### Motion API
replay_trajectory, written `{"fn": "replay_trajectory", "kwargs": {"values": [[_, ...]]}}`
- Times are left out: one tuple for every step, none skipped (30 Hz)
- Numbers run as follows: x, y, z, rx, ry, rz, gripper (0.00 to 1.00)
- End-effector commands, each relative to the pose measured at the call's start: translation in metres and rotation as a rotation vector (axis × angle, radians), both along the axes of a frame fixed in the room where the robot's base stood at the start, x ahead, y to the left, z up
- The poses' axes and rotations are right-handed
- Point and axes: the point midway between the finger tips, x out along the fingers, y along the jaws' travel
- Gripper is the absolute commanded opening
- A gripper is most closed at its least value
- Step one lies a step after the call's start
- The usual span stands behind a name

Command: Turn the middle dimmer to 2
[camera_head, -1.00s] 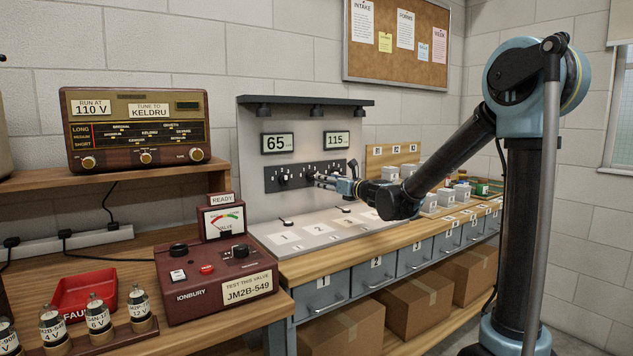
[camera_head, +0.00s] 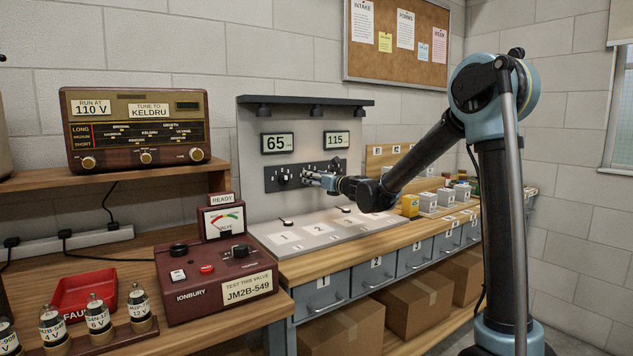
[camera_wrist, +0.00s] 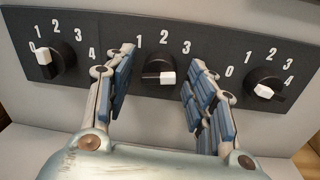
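The middle dimmer (camera_wrist: 158,68) is a black knob with a white pointer tip, on a dark panel (camera_wrist: 215,42) with white numbers. Its tip is turned downward and slightly right, away from the 2 above it. Its 1, 2 and 3 show; any other numbers are hidden by my fingers. My gripper (camera_wrist: 157,90) is open, with one finger on each side of the middle dimmer and a visible gap on both sides. In the head view my gripper (camera_head: 318,180) is at the panel (camera_head: 272,180) and covers part of it.
The left dimmer (camera_wrist: 58,57) points left near 0, close to my left finger. The right dimmer (camera_wrist: 267,82) points down, close to my right finger. Displays above the panel read 65 (camera_head: 278,143) and 115 (camera_head: 337,139). A pale numbered board (camera_head: 300,237) lies below.

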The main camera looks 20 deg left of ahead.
Motion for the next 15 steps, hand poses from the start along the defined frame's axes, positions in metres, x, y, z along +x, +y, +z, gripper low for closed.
{"fn": "replay_trajectory", "kwargs": {"values": [[0.0, -0.0001, 0.0, 0.0, 0.0, 0.0, 0.37], [0.0, -0.0001, 0.0, 0.0, 0.0, 0.0, 0.3], [0.0, -0.0002, 0.0001, 0.0, 0.0, 0.0, 0.21], [0.0, -0.0002, 0.0001, 0.0, 0.0, 0.0, 0.14], [0.0, -0.0002, 0.0001, 0.0, 0.0, 0.0, 0.08], [0.0001, -0.0003, 0.0001, 0.0, 0.0, 0.0, 0.06], [0.0001, -0.0003, 0.0001, 0.0, 0.0, 0.0, 0.06], [0.0001, -0.0003, 0.0001, 0.0, 0.0, -0.001, 0.06], [0.0006, -0.0039, 0.0001, 0.0, 0.0, -0.002, 0.06], [0.0005, -0.003, 0.0, -0.001, -0.001, -0.002, 0.06], [0.0004, -0.0024, 0.0, -0.001, -0.001, -0.002, 0.06], [0.0005, -0.002, 0.0, -0.003, -0.004, -0.002, 0.06], [0.0006, -0.0018, 0.0, -0.005, -0.006, -0.002, 0.06], [0.0007, -0.0016, 0.0001, -0.009, -0.01, -0.002, 0.06], [0.0007, -0.0014, 0.0001, -0.013, -0.015, -0.003, 0.06]]}}
